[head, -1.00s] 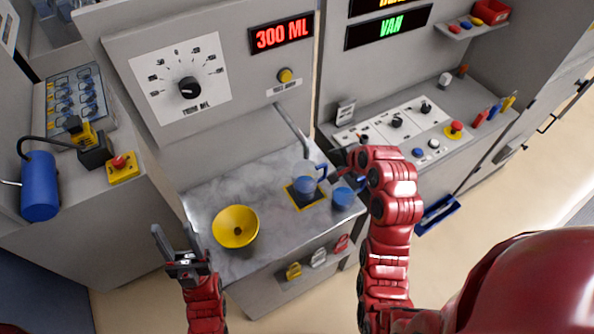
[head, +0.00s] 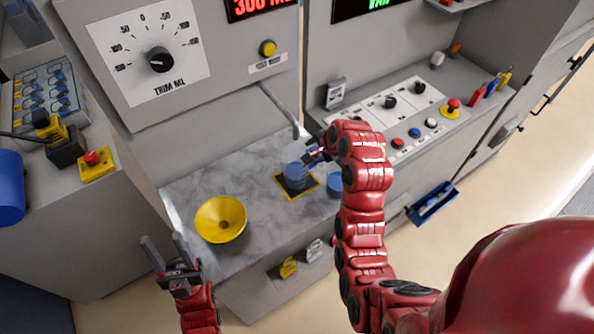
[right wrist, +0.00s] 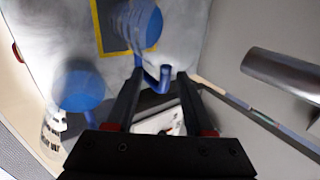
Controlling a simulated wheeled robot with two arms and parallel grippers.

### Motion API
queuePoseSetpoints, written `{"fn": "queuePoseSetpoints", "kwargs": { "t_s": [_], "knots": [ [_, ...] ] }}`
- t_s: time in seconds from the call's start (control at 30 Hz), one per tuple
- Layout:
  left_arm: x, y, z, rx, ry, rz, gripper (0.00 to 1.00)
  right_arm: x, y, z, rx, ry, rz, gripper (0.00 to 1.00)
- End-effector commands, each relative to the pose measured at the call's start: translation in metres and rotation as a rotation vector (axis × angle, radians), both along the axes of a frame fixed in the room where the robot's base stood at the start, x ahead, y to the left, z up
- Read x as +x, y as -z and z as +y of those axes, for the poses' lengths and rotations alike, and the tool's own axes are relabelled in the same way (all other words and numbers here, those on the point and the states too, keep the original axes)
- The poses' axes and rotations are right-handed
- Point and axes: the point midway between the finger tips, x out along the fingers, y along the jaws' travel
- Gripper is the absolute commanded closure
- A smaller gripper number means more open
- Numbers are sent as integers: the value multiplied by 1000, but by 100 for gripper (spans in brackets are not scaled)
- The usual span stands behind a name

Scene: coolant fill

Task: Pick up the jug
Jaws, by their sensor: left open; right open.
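A jug (head: 296,176) with a blue lower part and a clear upper part stands on a yellow-edged dark square under the spout. In the right wrist view the jug (right wrist: 143,24) is at the top, its blue handle (right wrist: 163,80) pointing toward me. My right gripper (head: 314,150) is beside the jug. It is open, and the handle shows between its fingertips (right wrist: 160,76); I cannot tell whether they touch it. A second blue jug (head: 335,185) stands to the right, partly hidden by my right arm; it also shows in the wrist view (right wrist: 80,90). My left gripper (head: 163,250) is open and empty.
A metal spout (head: 280,108) hangs over the square and shows close on the right in the wrist view (right wrist: 283,72). A yellow funnel-like bowl (head: 221,218) sits on the marbled worktop (head: 250,177). A control panel (head: 405,110) lies behind my right arm.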

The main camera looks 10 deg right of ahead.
Motion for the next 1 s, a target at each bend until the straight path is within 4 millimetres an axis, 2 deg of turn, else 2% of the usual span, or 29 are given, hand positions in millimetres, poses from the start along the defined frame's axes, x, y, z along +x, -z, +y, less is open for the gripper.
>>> {"fn": "queuePoseSetpoints", "kwargs": {
  "t_s": [0.27,0.47,0.7,0.97,1.0],
  "knots": [
    [0,-14,0,0,0,1,50,10,7,4,-1,-1,2,47],
    [0,-33,0,0,0,1,50,25,25,9,0,-1,5,47],
    [0,-39,0,0,0,1,50,35,42,12,0,0,-1,47],
    [0,-38,0,0,0,1,50,36,44,12,0,1,-3,47],
    [0,-38,0,0,0,1,50,36,44,12,0,1,-3,54]
  ]
}}
